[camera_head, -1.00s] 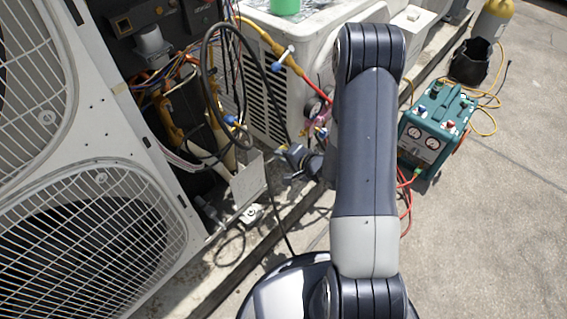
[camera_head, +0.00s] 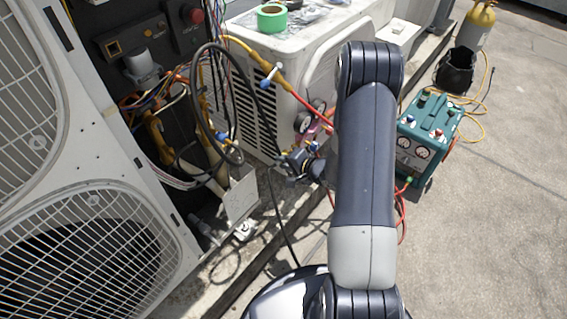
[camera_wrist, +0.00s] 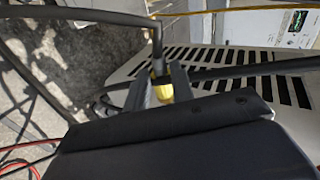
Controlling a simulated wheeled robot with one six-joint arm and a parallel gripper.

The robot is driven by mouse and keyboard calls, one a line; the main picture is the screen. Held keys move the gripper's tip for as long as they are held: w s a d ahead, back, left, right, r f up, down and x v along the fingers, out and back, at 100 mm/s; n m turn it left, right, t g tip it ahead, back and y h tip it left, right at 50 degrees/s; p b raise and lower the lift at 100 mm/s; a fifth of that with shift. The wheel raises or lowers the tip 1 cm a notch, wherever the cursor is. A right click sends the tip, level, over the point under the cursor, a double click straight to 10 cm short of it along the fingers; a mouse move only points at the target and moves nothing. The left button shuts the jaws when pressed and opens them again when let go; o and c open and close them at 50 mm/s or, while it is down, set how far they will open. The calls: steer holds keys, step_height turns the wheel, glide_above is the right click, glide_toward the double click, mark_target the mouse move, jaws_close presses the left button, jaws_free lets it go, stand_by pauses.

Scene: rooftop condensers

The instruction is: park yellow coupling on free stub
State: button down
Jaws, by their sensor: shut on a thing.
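In the wrist view, the yellow coupling (camera_wrist: 162,90) sits between the two dark fingers of my gripper (camera_wrist: 160,94), which are shut on it. A dark hose runs up from the coupling. In the head view my gripper (camera_head: 290,163) is small, partly behind my arm, below the gauge manifold (camera_head: 308,118) beside the white condenser. Small blue and yellow fittings show close to it. I cannot tell which fitting is the free stub.
A large grilled unit (camera_head: 90,230) with an open wiring bay stands at left. The white condenser (camera_head: 300,40) carries green tape (camera_head: 271,17). A teal recovery machine (camera_head: 428,135) with red hoses stands at right.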

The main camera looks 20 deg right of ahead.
steer(key=shift+t+h+b, duration=0.3)
steer(key=shift+b, duration=0.3)
steer(key=shift+s+r+p, duration=0.1)
steer(key=shift+p, duration=0.4)
stand_by(0.7)
steer(key=shift+w+d+m+p, duration=0.4)
steer(key=shift+w+d+p, duration=0.35)
steer(key=shift+d+p, duration=0.25)
stand_by(2.6)
steer(key=c, duration=1.1)
jaws_free()
steer(key=shift+c, duration=0.2)
steer(key=s+a+b, duration=0.1)
steer(key=s+a, duration=0.3)
steer(key=a, duration=0.2)
steer(key=shift+s+b, duration=0.2)
steer(key=shift+b, duration=0.1)
steer(key=w+d+p, duration=0.1)
steer(key=w+d, duration=0.3)
steer(key=d, duration=0.2)
steer(key=shift+w, duration=0.2)
